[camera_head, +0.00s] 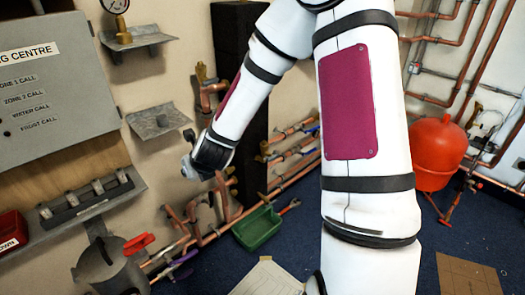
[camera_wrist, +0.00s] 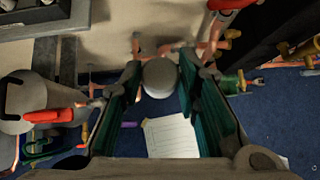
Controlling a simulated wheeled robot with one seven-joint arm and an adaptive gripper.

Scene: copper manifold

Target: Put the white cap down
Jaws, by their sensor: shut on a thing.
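The white cap (camera_wrist: 160,78) is a pale round piece between the fingertips of my gripper (camera_wrist: 162,72) in the wrist view. My gripper is shut on it, with the dark green inner pads on either side. In the head view my gripper (camera_head: 190,150) is in front of the wall, just below a small grey shelf (camera_head: 157,121). A pale bit at its tip (camera_head: 187,168) looks like the cap. The cap is held in the air, and its underside is hidden.
Copper pipes (camera_head: 290,180) run along the wall to the right and below. A green tray (camera_head: 258,230) lies on the blue floor. A grey can with a red handle (camera_head: 105,268) and a grey shelf (camera_head: 85,212) are at lower left. A red vessel (camera_head: 438,150) stands right.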

